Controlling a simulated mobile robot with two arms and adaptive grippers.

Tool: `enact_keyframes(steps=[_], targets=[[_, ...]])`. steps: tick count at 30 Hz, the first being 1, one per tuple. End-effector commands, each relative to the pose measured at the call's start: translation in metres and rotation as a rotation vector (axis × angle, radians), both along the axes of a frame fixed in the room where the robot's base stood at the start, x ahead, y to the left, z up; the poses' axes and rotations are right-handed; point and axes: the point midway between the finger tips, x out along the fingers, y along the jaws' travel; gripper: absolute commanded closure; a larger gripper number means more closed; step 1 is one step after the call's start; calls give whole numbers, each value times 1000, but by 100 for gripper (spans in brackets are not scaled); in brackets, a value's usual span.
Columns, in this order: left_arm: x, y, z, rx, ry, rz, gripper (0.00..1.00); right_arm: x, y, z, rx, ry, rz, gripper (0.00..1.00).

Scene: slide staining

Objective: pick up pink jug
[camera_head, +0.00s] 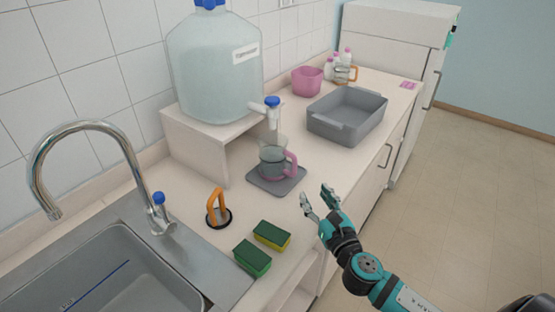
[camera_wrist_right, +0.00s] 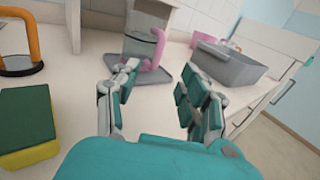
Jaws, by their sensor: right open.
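The pink jug is a clear jug (camera_head: 271,160) with a pink handle (camera_head: 290,164). It stands upright on a grey mat (camera_head: 262,184) under the tap of a large water container. My right gripper (camera_head: 318,197) is open and empty, in front of the jug and to its right in the head view, apart from it. In the right wrist view the jug (camera_wrist_right: 139,45) and its pink handle (camera_wrist_right: 158,48) show beyond the open fingers (camera_wrist_right: 158,85), which partly cover the mat. My left gripper is not in view.
A large water container (camera_head: 213,75) stands on a white riser (camera_head: 198,137). A grey basin (camera_head: 347,114), pink tub (camera_head: 307,81) and bottles (camera_head: 345,60) stand farther back. Two sponges (camera_head: 271,235), an orange-handled item (camera_head: 217,208) and the sink (camera_head: 115,275) are nearer.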

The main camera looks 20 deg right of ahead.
Motion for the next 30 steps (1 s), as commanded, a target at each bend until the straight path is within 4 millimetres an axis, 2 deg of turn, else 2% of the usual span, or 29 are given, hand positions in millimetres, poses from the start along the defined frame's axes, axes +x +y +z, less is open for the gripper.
enact_keyframes(steps=[3, 9, 17, 22, 25, 30], targets=[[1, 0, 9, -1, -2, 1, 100, 28, -3, 4, 1, -2, -3, 56], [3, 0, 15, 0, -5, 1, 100, 63, -6, 2, 3, 0, -2, 56], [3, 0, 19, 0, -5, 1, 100, 82, -7, 3, 4, 0, -2, 56], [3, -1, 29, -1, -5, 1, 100, 107, -8, 9, 5, 0, -3, 56], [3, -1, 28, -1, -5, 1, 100, 120, -9, 7, 5, 0, -2, 56], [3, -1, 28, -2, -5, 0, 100, 127, -10, 5, 3, 2, -2, 56]])
